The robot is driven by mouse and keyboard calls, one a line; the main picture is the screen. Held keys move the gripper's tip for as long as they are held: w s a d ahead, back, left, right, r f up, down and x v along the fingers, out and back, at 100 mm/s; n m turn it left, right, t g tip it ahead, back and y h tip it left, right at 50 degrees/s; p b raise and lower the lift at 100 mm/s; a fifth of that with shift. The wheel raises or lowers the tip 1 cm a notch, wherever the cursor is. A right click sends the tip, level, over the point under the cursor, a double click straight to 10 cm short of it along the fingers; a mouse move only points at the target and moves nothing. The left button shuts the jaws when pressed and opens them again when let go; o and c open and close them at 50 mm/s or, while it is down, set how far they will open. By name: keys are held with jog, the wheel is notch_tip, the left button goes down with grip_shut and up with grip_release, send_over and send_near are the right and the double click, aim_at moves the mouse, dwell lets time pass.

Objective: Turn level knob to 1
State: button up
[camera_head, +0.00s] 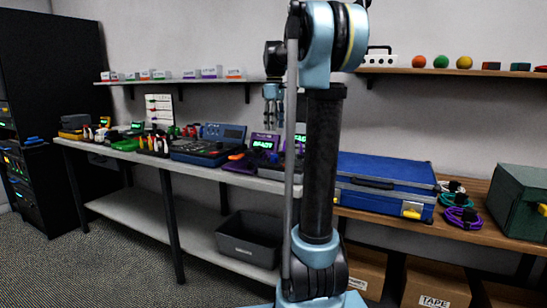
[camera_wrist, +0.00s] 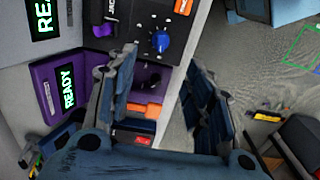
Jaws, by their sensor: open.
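My gripper (camera_head: 273,119) hangs fingers-down above the workbench in the head view, over the purple devices. In the wrist view my gripper (camera_wrist: 160,70) has its two dark fingers spread apart with nothing between them that it holds. A purple device (camera_wrist: 52,70) with a green READY screen lies beside the left finger; it also shows in the head view (camera_head: 262,143). A blue knob (camera_wrist: 161,42) sits on a dark panel beyond the fingertips. A purple knob (camera_wrist: 103,30) is at upper left. I cannot read which knob is marked level; the fingers hide part of the panels.
A blue device (camera_head: 222,132) with a dark control panel stands left of the purple devices. A blue case (camera_head: 385,175) lies on the right-hand bench, beside several coiled cables (camera_head: 460,215). A dark bin (camera_head: 248,235) is on the lower shelf. Wall shelves hold small items.

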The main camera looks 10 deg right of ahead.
aim_at(274, 158)
notch_tip(274, 158, down, 13)
jog(key=shift+f, duration=0.2)
dwell(0.3)
jog(key=c, duration=1)
